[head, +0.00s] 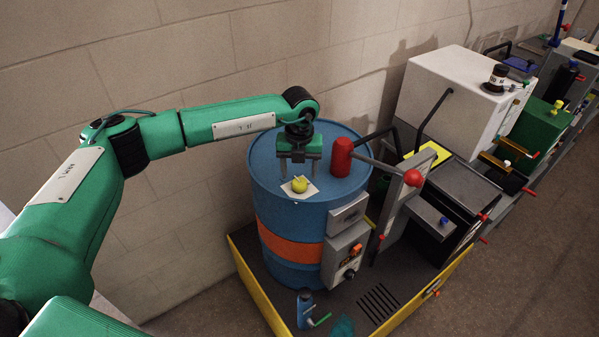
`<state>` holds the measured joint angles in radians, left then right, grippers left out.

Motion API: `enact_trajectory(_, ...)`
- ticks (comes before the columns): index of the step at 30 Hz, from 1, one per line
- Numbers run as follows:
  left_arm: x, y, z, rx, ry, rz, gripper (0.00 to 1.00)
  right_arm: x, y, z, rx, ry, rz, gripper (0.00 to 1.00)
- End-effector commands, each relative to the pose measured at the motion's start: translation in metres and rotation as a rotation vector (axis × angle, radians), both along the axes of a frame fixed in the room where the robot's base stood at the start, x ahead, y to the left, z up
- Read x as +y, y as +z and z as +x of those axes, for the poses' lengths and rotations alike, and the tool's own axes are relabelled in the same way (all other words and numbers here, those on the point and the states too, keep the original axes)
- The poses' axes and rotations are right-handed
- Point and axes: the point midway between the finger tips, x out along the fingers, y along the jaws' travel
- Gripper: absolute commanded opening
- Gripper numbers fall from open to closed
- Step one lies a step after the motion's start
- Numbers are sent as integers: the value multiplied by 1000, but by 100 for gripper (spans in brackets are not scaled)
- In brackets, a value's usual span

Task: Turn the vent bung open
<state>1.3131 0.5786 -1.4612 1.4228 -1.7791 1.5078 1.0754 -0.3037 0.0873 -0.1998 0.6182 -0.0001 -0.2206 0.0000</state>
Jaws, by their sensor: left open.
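The vent bung (300,185) is a small yellow knob on a pale plate on top of a blue drum (280,220) with an orange band. My left gripper (300,170) points down over the drum top, just behind and above the bung. Its two fingers are apart with nothing seen between them. I cannot tell whether a fingertip touches the bung or its plate. My right gripper is not in view.
A red cylinder (341,157) with a grey lever ending in a red ball (413,178) stands on the drum, right of my gripper. The drum stands in a yellow-edged tray (254,288). Grey boxes, a white cabinet (450,95) and other equipment line the wall.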

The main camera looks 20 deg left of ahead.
Motion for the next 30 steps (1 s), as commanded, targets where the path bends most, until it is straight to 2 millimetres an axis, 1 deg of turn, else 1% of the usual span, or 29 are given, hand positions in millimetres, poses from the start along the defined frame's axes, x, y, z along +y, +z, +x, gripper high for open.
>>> enact_trajectory(1, 0, -6, -1, 3, 0, 1, 61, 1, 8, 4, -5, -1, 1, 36)
enact_trajectory(3, 0, -17, -1, 2, -1, 0, 61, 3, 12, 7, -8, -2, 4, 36)
enact_trajectory(6, 0, -28, 0, 1, -1, 0, 61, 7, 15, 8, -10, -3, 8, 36)
enact_trajectory(9, 0, -35, 0, 0, -2, 0, 61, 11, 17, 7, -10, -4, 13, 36)
enact_trajectory(12, 0, -39, 0, 0, -2, -1, 61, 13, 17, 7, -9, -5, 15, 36)
enact_trajectory(18, 0, -39, 0, -1, -1, -1, 61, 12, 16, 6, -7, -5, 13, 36)
enact_trajectory(19, 0, -39, 0, -1, -1, -1, 59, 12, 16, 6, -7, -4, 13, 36)
enact_trajectory(25, 0, -39, 0, -1, -1, -1, 20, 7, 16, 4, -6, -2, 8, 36)
enact_trajectory(26, 0, -39, 0, 0, -1, -1, 16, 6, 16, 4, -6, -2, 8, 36)
enact_trajectory(30, 0, -39, 0, 0, -4, -1, 16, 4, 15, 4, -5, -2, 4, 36)
